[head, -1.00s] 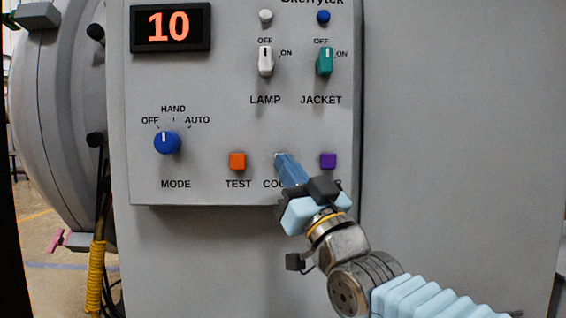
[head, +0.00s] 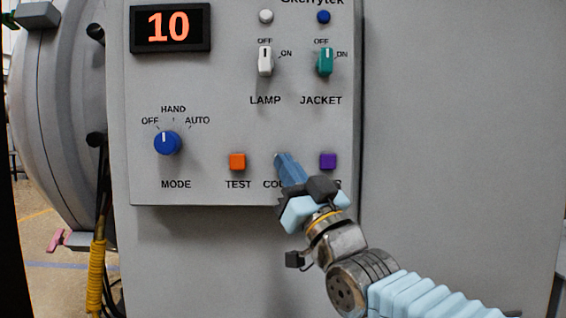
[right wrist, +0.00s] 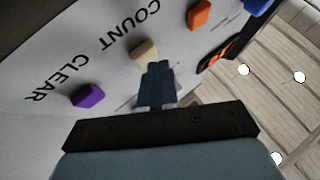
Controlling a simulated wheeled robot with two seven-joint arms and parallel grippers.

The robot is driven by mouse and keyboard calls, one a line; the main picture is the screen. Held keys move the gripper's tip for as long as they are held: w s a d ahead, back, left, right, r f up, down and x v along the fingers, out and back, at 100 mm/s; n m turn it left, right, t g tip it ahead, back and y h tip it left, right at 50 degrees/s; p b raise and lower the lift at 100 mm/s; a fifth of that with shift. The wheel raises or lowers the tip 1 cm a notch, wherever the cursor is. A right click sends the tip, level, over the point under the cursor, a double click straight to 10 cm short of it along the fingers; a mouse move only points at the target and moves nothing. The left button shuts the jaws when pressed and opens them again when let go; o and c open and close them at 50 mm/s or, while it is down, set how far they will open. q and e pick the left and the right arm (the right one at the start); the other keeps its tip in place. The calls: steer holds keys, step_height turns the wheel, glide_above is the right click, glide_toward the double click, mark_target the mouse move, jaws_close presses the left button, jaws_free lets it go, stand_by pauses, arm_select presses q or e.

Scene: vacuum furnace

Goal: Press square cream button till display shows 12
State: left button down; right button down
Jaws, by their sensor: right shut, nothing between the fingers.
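The display (head: 170,27) reads 10 in orange digits at the upper left of the grey panel. The square cream button shows in the right wrist view (right wrist: 145,51), beside the word COUNT. In the head view my gripper hides almost all of it. My right gripper (head: 281,158) is shut and empty, with its blue fingertips over the button's place. In the right wrist view the fingertips (right wrist: 158,66) are right by the cream button; I cannot tell whether they touch it. My left gripper is not in view.
The orange TEST button (head: 237,161) is left of my fingertips and the purple button (head: 328,161) is right. Above are the white LAMP switch (head: 265,61) and the green JACKET switch (head: 325,61). The blue MODE knob (head: 167,142) is farther left.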

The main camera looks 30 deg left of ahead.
steer(key=shift+w+a, duration=0.2)
steer(key=shift+w, duration=0.15)
stand_by(0.3)
steer(key=shift+s, duration=0.1)
steer(key=shift+s+d+b, duration=0.45)
steer(key=shift+s+b, duration=0.2)
steer(key=shift+b, duration=0.05)
steer(key=s+d+b, duration=0.1)
steer(key=s+b, duration=0.1)
steer(key=s, duration=0.1)
steer(key=s+d+b, duration=0.1)
steer(key=b, duration=0.1)
steer(key=shift+s+d, duration=0.15)
steer(key=shift+d, duration=0.15)
